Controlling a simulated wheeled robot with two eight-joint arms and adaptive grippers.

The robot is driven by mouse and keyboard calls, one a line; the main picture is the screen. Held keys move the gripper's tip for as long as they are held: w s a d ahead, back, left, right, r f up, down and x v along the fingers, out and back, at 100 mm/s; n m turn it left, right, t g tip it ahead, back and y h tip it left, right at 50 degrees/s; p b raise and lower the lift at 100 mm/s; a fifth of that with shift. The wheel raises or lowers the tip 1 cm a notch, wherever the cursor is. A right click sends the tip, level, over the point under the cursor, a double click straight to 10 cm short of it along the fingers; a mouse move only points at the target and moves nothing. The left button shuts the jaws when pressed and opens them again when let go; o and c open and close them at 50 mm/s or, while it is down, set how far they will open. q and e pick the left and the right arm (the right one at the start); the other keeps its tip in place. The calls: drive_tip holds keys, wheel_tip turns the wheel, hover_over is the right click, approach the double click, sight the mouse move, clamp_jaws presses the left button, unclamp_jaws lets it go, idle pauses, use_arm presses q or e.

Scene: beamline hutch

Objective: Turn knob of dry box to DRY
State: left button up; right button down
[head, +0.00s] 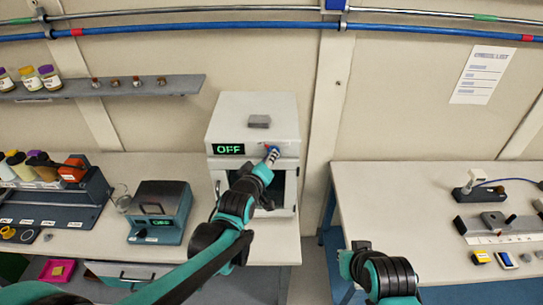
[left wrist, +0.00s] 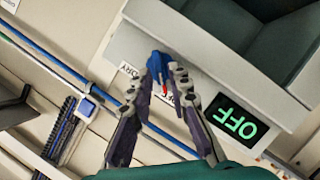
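The dry box (head: 252,120) is a white cabinet on the left bench, with a green OFF display (head: 228,149) that also shows in the left wrist view (left wrist: 236,121). Its blue knob (left wrist: 156,62) has a red mark and sits beside the display; printed labels around it are partly covered. My left gripper (head: 272,155) is at the knob, its fingertips (left wrist: 165,70) closed in on either side of it in the left wrist view. My right gripper (head: 355,250) is low in the head view, away from the box; its fingers cannot be made out.
A small teal device (head: 160,210) with a green display stands left of the dry box. A rack with bottles (head: 60,195) is farther left, below a wall shelf (head: 120,88). The right bench (head: 400,190) holds several instruments; a gap separates the benches.

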use_arm(q)
drive_tip(key=shift+x, duration=1)
drive_tip(key=shift+w, duration=0.1)
clamp_jaws()
